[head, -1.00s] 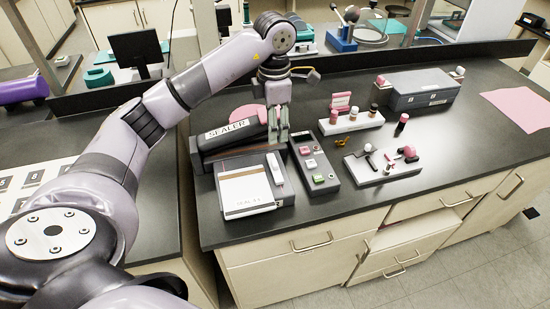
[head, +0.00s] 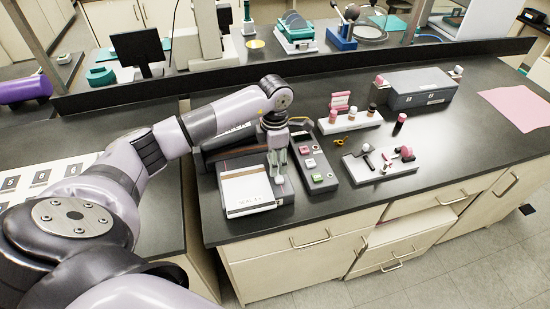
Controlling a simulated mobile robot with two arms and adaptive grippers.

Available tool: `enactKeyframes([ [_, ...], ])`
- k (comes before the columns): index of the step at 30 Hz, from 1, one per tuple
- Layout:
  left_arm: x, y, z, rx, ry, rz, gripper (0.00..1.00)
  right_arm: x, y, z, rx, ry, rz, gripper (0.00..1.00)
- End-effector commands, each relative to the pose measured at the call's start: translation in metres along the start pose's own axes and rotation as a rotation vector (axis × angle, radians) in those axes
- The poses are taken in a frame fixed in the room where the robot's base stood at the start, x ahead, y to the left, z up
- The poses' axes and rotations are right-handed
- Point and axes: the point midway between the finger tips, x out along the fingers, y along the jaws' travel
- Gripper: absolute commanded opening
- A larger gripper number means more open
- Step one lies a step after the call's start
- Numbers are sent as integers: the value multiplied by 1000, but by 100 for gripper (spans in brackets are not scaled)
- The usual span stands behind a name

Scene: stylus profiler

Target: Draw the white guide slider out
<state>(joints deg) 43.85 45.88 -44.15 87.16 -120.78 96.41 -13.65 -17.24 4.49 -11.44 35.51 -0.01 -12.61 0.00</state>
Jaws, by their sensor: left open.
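The white guide slider (head: 280,181) is a small white piece at the right side of the sealer's front tray (head: 230,211). Only its near end shows; my left gripper hides the rest. A white sheet with a brown strip (head: 247,190) lies on the tray to its left. My left gripper (head: 278,174) points down over the slider, with its open fingers close to it. I cannot tell whether they touch it. The dark sealer (head: 212,152) stands behind, largely covered by my left arm. My right gripper is not in view.
A grey tray (head: 380,169) with small tools, a bottle rack (head: 350,124) and a dark grey case (head: 418,91) are farther right. The counter's front strip is clear.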

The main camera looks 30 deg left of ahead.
Motion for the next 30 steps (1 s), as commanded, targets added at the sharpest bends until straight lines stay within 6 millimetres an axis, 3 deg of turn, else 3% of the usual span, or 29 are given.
enactKeyframes([
  [20, -1, 0, 0, 0, 0, 0, 1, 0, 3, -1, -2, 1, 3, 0],
  [30, -1, 0, 0, 0, -1, 1, 0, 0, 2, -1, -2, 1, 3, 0],
])
